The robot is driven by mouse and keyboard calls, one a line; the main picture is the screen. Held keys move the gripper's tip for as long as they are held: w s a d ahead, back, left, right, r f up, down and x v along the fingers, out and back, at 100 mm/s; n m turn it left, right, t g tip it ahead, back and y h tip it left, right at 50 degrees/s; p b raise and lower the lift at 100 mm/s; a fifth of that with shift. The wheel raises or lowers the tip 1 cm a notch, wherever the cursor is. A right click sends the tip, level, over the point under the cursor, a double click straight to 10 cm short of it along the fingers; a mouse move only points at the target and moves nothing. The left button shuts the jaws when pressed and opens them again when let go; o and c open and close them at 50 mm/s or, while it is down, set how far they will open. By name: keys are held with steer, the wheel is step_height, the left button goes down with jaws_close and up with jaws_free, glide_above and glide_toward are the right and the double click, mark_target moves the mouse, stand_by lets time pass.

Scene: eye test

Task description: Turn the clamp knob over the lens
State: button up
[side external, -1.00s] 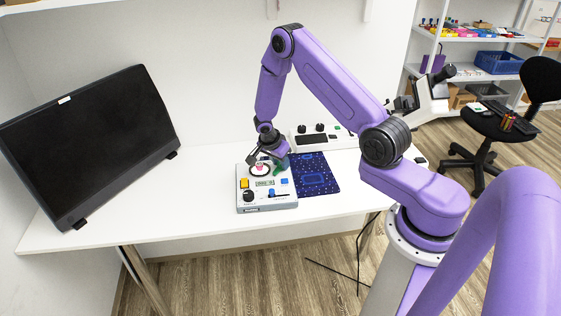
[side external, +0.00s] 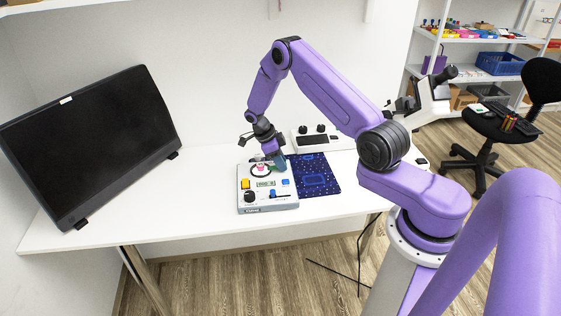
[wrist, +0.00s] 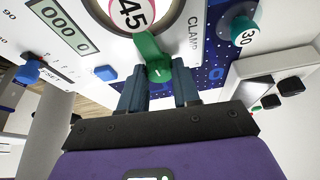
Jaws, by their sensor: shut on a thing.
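The green clamp knob (wrist: 157,62) sits beside the printed word CLAMP in the wrist view. It has a raised arm pointing toward the round lens area. In the side view, my gripper (side external: 277,160) is at the back right of the grey panel box (side external: 267,208), beside the lens (side external: 261,169). The fingers largely hide the knob there.
The panel also carries a yellow button (side external: 245,184), a black dial (side external: 250,196) and a blue knob (side external: 272,193). A dark blue mat (side external: 318,176) lies to the right. A grey control box (side external: 315,141) stands behind. A black monitor (side external: 90,140) stands left.

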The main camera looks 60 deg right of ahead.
steer(key=shift+d+m, duration=0.1)
steer(key=shift+m, duration=0.6)
steer(key=o, duration=0.8)
steer(key=shift+c, duration=0.2)
steer(key=shift+r, duration=0.1)
steer(key=v, duration=1.7)
steer(key=shift+w, duration=0.3)
steer(key=shift+d+r, duration=0.1)
steer(key=shift+r, duration=0.05)
